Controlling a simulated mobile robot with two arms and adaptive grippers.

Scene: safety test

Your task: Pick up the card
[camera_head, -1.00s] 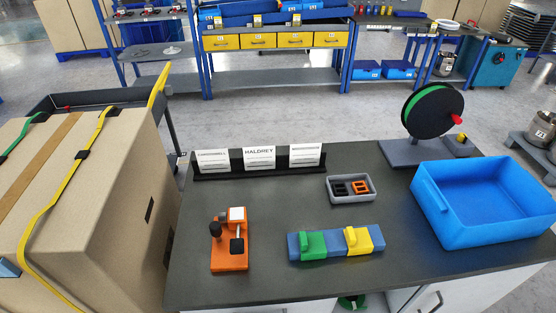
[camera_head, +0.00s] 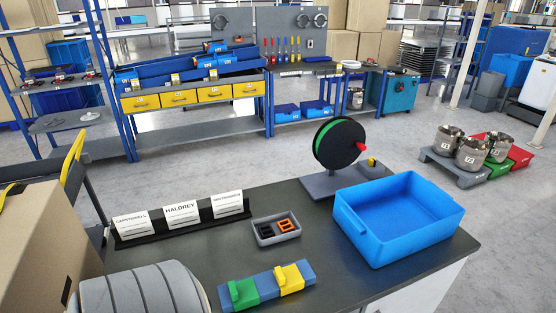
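Three white cards stand side by side, leaning back in a black holder (camera_head: 180,232) on the dark workbench (camera_head: 330,232). The left card (camera_head: 132,225) has a small printed name that I cannot read surely. The middle card (camera_head: 182,213) reads "HALDREY" in larger letters. The right card (camera_head: 228,204) has a name too small to read. All three are in the holder and nothing touches them from the front. Neither of my grippers shows. A grey ribbed rounded part, probably my own arm, fills the lower left corner in front of the holder.
A grey tray (camera_head: 276,238) with black and orange pieces sits right of the holder. A blue block with green and yellow clamps (camera_head: 268,285) lies in front. A spool (camera_head: 340,143) and blue bin (camera_head: 397,218) stand further right. A cardboard box (camera_head: 45,240) is at left.

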